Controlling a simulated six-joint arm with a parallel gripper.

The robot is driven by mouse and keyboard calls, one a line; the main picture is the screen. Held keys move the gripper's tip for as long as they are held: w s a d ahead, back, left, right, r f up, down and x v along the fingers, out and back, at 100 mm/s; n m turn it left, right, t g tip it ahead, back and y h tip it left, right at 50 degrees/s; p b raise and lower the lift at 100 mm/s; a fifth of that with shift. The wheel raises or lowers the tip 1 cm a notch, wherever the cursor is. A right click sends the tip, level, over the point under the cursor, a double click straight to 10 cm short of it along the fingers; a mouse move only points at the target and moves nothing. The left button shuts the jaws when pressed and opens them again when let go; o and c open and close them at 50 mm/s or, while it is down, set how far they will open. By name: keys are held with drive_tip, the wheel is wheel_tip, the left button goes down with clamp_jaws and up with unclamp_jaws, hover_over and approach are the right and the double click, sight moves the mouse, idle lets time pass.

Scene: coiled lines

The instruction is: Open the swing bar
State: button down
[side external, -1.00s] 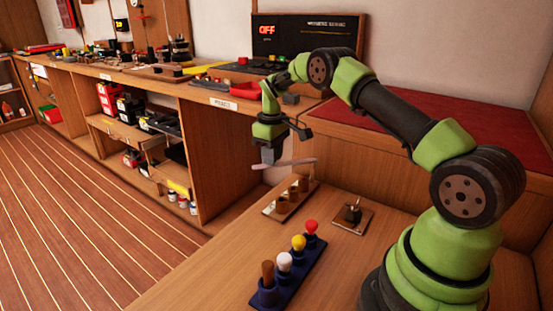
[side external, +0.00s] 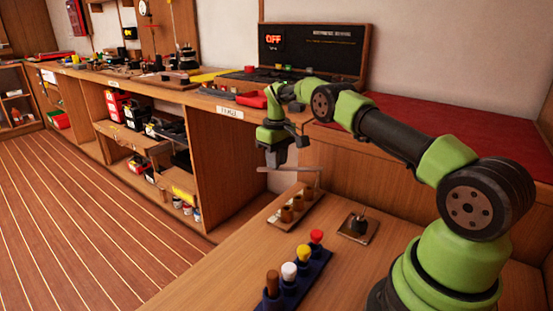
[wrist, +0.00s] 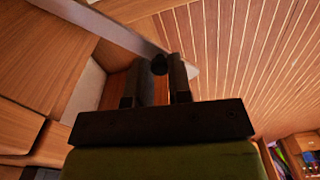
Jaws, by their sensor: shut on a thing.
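The swing bar (side external: 295,169) is a thin pale grey bar, roughly level above the bench in the side view, with a short upright under its right end. In the wrist view the bar (wrist: 105,28) runs from the top left to just beyond my fingertips. A dark round knob (wrist: 159,65) by the bar sits between my two fingers. My gripper (side external: 277,163) points down over the left part of the bar; it also shows in the wrist view (wrist: 159,78), shut on the knob. The knob is too small to make out in the side view.
A wooden strip with several short cylinders (side external: 295,206) lies just below the bar. A small plate with a dark fitting (side external: 358,225) is to its right. A blue rack of coloured-top pegs (side external: 305,279) stands nearer. A panel at the back reads OFF (side external: 273,41).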

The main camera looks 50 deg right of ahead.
drive_tip(key=c, duration=1)
unclamp_jaws()
drive_tip(key=shift+c, duration=0.2)
drive_tip(key=shift+a, duration=0.1)
